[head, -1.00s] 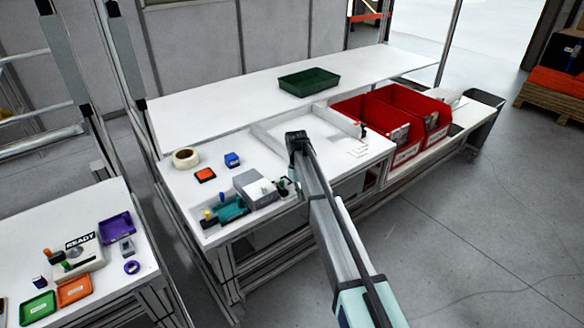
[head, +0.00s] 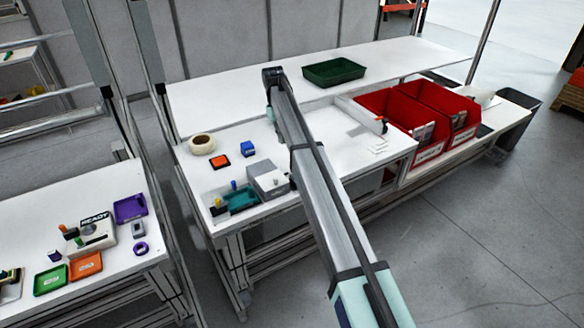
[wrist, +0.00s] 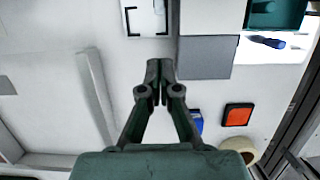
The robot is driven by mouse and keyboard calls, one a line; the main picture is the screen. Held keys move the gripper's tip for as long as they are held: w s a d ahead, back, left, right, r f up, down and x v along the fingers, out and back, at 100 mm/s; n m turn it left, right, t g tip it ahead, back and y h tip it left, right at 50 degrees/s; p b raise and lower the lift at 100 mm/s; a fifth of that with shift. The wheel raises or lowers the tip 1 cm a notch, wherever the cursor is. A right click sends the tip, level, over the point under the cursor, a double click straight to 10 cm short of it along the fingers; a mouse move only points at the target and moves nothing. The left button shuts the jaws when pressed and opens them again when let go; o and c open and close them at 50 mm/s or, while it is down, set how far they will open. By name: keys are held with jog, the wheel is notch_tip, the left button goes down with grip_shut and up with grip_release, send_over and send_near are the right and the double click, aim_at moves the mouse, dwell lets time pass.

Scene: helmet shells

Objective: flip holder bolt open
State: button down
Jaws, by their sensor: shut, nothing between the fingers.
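My gripper (wrist: 160,72) is shut and empty, its two fingertips together over the white table in the wrist view. In the head view my arm reaches across the table and hides most of the gripper. I cannot single out a holder bolt in either view. A small upright orange and black piece (head: 383,124) stands at the right side of the white tray (head: 357,113). A grey box (head: 268,178) stands near the table's front edge and shows beyond the fingertips in the wrist view (wrist: 208,57). A teal tray (head: 241,198) lies beside it.
A tape roll (head: 202,144), an orange pad (head: 220,162) and a blue block (head: 248,148) lie left of my arm. Red bins (head: 430,150) stand to the right. A green tray (head: 334,72) sits on the back table. Bare table lies between the blue block and my arm.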

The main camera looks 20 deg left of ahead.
jog(key=p, duration=0.3)
send_near(291, 175)
jog(key=f, duration=0.3)
jog(key=w+a+f, duration=0.1)
jog(key=f, duration=0.1)
jog(key=s+d, duration=0.1)
jog(key=s+d+p, duration=0.1)
jog(key=shift+s+d+f+p, duration=0.1)
jog(key=shift+d+f+p, duration=0.1)
jog(key=shift+d+p, duration=0.1)
jog(key=shift+s+d+f, duration=0.15)
jog(key=shift+s+d, duration=0.05)
jog(key=shift+d, duration=0.05)
jog(key=shift+s+d+f, duration=0.1)
jog(key=shift+s+d, duration=0.6)
jog(key=shift+d, duration=0.1)
